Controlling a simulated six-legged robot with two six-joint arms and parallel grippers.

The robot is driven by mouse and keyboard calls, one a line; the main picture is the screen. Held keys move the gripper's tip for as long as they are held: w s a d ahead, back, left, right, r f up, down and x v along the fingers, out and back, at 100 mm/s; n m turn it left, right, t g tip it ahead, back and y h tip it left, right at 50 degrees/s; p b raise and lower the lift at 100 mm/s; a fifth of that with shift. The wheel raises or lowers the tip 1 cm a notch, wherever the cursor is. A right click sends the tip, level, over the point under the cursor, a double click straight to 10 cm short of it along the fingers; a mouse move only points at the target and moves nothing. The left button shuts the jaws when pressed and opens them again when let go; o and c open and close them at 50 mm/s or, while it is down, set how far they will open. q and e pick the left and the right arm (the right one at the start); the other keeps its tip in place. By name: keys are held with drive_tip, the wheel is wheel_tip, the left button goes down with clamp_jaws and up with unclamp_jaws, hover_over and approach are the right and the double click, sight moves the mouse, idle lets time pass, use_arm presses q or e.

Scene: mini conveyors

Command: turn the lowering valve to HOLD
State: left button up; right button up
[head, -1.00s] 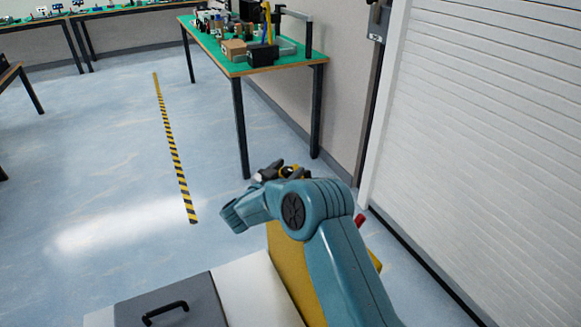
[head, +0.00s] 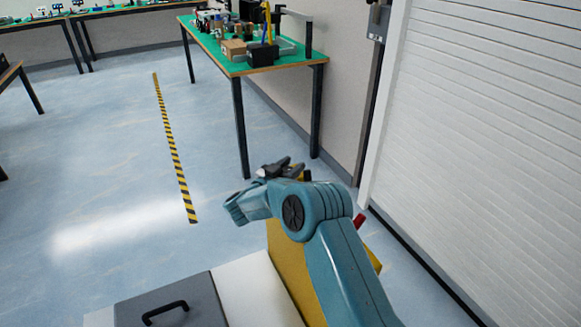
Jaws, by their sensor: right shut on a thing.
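My right gripper (head: 279,168) is at the middle of the head view, just beyond my blue-green wrist. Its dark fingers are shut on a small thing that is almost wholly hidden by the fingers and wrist. I take this to be the handle of the lowering valve, but its markings and setting cannot be read. A small yellow part (head: 306,175) shows just right of the fingers. My left gripper is not in view.
A yellow panel (head: 287,275) stands below my right arm. A green-topped table (head: 222,59) with boxes and tools stands beyond, against the wall. A white roller shutter (head: 480,130) is at the right. The floor at left is clear, with a striped line (head: 175,150).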

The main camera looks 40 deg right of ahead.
drive_tip(key=m+g, duration=0.1)
drive_tip(key=g, duration=0.1)
drive_tip(key=m+g, duration=0.2)
drive_tip(key=shift+s+f+g+b, duration=0.1)
drive_tip(key=shift+s+g+b, duration=0.1)
drive_tip(key=shift+g+b, duration=0.2)
drive_tip(key=shift+s+m+g+b, duration=0.1)
drive_tip(key=shift+m+g+b, duration=0.2)
drive_tip(key=shift+m+g, duration=0.45)
drive_tip(key=shift+s+m+g+y+b, duration=0.1)
drive_tip(key=shift+m+g+y+b, duration=0.35)
drive_tip(key=shift+g, duration=0.8)
drive_tip(key=o, duration=1)
